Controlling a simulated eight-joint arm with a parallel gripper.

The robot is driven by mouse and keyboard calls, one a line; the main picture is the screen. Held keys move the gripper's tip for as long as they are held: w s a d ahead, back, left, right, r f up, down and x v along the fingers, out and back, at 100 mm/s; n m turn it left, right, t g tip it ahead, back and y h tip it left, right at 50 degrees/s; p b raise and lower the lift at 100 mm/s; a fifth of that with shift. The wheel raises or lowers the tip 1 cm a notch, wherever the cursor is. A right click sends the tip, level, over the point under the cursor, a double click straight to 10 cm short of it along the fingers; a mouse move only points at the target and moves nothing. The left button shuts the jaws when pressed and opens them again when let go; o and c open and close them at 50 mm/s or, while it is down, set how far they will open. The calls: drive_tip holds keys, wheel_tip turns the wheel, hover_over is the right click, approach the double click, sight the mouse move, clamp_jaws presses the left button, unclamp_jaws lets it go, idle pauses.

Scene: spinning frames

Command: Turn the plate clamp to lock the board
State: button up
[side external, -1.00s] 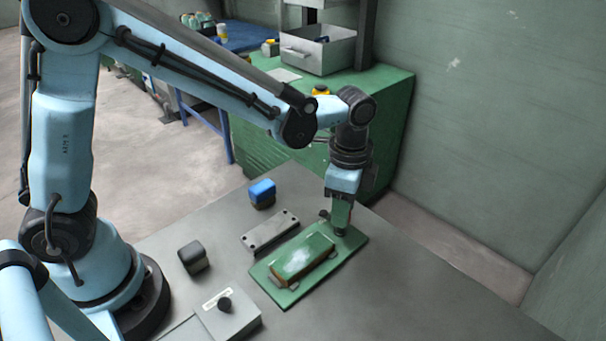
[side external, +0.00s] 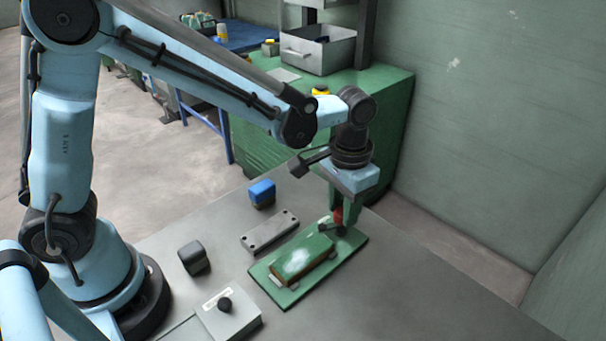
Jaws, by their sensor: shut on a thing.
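A green board (side external: 304,259) with a pale worn patch lies on a larger green plate (side external: 283,296) on the grey table. The plate clamp (side external: 338,216) shows as a small red part with dark pieces at its foot, at the plate's far right end. My gripper (side external: 341,212) points down over that end, shut on the clamp. The fingers and the clamp overlap, so the exact grip is partly hidden. I cannot tell whether the clamp's arm presses on the board.
A grey metal bar with holes (side external: 270,232) lies left of the plate. The table right of the plate is clear.

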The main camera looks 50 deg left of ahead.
sight(342, 211)
drive_tip(key=shift+n, duration=2.2)
drive_tip(key=o, duration=1)
drive_tip(key=shift+o, duration=0.2)
drive_tip(key=shift+r, duration=0.1)
wheel_tip(342, 211, up, 12)
